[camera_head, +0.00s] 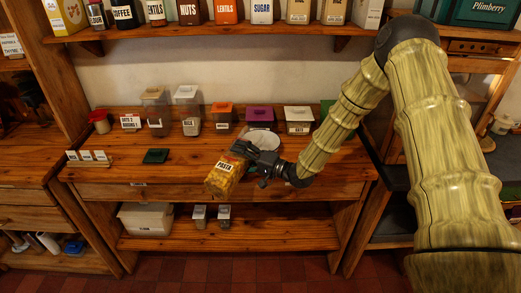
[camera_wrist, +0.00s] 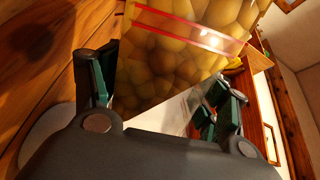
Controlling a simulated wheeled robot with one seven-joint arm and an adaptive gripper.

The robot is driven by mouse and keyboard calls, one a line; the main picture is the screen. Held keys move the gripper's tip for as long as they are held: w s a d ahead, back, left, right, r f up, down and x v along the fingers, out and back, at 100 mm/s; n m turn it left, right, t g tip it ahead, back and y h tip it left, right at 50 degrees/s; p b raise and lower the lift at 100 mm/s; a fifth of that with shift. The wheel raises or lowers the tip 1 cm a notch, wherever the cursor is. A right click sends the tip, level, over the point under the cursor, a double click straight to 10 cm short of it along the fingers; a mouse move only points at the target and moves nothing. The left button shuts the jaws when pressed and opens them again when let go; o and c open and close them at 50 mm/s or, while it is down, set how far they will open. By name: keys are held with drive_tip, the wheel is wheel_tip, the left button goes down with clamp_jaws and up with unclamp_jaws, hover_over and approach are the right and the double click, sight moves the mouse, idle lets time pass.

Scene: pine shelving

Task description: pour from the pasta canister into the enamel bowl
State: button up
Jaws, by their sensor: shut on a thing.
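The pasta canister (camera_head: 224,178) is a clear container with yellow contents and a PASTA label. My gripper (camera_head: 246,154) is shut on it and holds it tilted in front of the counter's front edge. In the wrist view the canister (camera_wrist: 180,60) fills the upper middle, with a red band around it, between the gripper's fingers (camera_wrist: 165,105). The white enamel bowl (camera_head: 263,138) is on the counter, behind and right of the canister, partly hidden by my gripper. A white round edge at the lower left of the wrist view (camera_wrist: 45,130) seems to be the bowl.
A dark green lid (camera_head: 156,156) lies at left. A shelf (camera_head: 215,32) with labelled boxes hangs above.

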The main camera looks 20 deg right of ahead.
sight(232, 141)
drive_tip(key=shift+r, duration=0.25)
drive_tip(key=shift+d+r+m+p, duration=0.1)
drive_tip(key=shift+r+m+p, duration=0.1)
drive_tip(key=shift+m+p, duration=0.15)
drive_tip(key=shift+w+r+m+p, duration=0.15)
drive_tip(key=shift+r+m+p, duration=0.15)
drive_tip(key=shift+r+m, duration=0.15)
drive_tip(key=shift+d+r, duration=0.1)
idle(0.4)
drive_tip(key=shift+w+d+r+m+p, duration=0.2)
drive_tip(key=shift+r+m+p, duration=0.2)
drive_tip(key=shift+r+m, duration=0.15)
drive_tip(key=shift+w+d+r+m+p, duration=0.15)
drive_tip(key=shift+r+m+p, duration=0.25)
drive_tip(key=shift+m, duration=0.25)
idle(2.2)
drive_tip(key=shift+a+f, duration=0.1)
